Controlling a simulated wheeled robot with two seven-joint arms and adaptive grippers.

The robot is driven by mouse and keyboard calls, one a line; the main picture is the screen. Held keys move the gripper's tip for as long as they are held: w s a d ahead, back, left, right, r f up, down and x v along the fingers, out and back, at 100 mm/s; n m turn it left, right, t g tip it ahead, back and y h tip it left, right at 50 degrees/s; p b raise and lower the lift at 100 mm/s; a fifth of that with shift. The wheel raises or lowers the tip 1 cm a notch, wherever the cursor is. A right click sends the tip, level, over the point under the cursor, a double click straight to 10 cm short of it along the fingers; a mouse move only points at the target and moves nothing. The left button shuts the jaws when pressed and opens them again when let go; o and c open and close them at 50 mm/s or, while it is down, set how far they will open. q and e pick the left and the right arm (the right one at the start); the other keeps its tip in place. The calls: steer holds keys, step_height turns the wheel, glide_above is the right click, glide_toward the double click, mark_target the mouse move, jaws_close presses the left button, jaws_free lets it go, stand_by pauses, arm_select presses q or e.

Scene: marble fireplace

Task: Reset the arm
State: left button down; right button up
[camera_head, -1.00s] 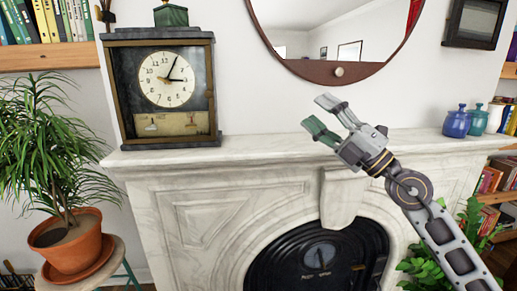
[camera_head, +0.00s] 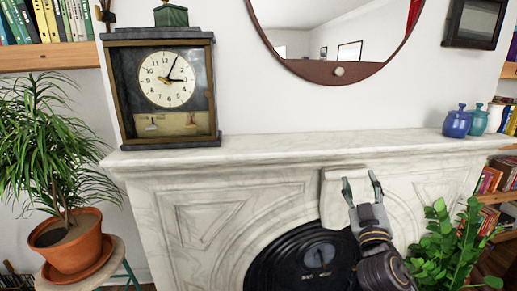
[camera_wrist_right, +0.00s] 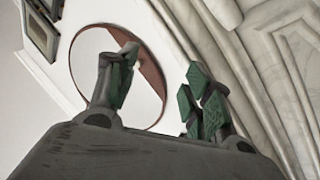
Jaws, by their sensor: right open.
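My right gripper (camera_head: 361,187) is open and empty in the head view. It is in front of the upper part of the marble fireplace (camera_head: 215,215), over its central block, with its fingers pointing up. In the right wrist view its two green-padded fingers (camera_wrist_right: 160,90) stand apart with nothing between them. My left gripper is not in view.
The marble mantel (camera_head: 300,146) runs across the view. A clock (camera_head: 166,88) stands at its left end and blue jars (camera_head: 457,122) at its right end. A round mirror (camera_head: 335,70) hangs above. Potted plants stand left (camera_head: 75,240) and right (camera_head: 440,245).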

steer(key=s+f+m+g, duration=0.1)
steer(key=s+f+g, duration=0.2)
steer(key=f, duration=0.5)
steer(key=s+d+f+m+g, duration=0.1)
steer(key=s+f+g, duration=0.25)
steer(key=f, duration=0.55)
steer(key=s+f+m+g, duration=0.15)
steer(key=f+g, duration=0.25)
steer(key=f, duration=0.4)
steer(key=s+a+f+n+g+y, duration=0.1)
steer(key=s+a+f+g+y, duration=0.2)
steer(key=s+f, duration=0.5)
steer(key=s+a+f+n+g+y, duration=0.1)
steer(key=s+a+f+g, duration=0.2)
steer(key=s+f+g, duration=0.5)
step_height(320, 180, down, 28)
steer(key=s+d+f+t, duration=0.1)
steer(key=s+d+t, duration=0.1)
steer(key=s, duration=0.1)
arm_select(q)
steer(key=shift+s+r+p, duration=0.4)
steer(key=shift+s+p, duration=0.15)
arm_select(e)
steer(key=s+d+f, duration=0.4)
steer(key=s+f, duration=0.6)
steer(key=s+d+f+g+h, duration=0.1)
steer(key=s+d+f, duration=0.3)
steer(key=s+f, duration=0.6)
steer(key=shift+s+f, duration=0.25)
steer(key=shift+s, duration=0.4)
